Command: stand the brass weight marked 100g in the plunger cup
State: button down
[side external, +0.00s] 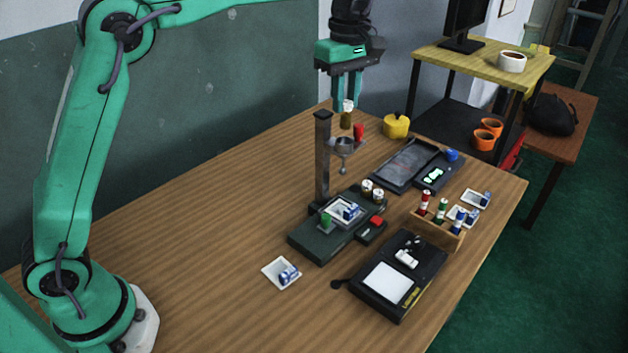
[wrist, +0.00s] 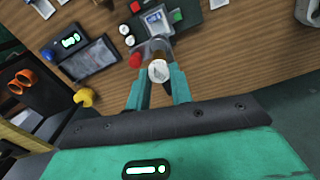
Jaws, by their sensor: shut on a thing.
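My gripper (side external: 347,104) is shut on a brass weight (side external: 347,117) with a pale top. It holds the weight in the air, above the grey plunger cup (side external: 343,145) on the dark post. In the wrist view the weight's white round top (wrist: 158,71) shows between my fingertips (wrist: 158,78); its mark is too small to read. The weight appears upright and apart from the cup.
The dark post (side external: 323,160) rises left of the cup, and a red knob (side external: 358,132) is beside it. The table's left side is clear.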

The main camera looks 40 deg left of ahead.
aim_at(345, 112)
jog(key=shift+f, duration=1.8)
jog(key=shift+f, duration=0.35)
dwell(0.4)
jog(key=c, duration=1.2)
grip_release()
jog(key=shift+o, duration=0.6)
jog(key=o, duration=0.5)
jog(key=shift+r, duration=3.5)
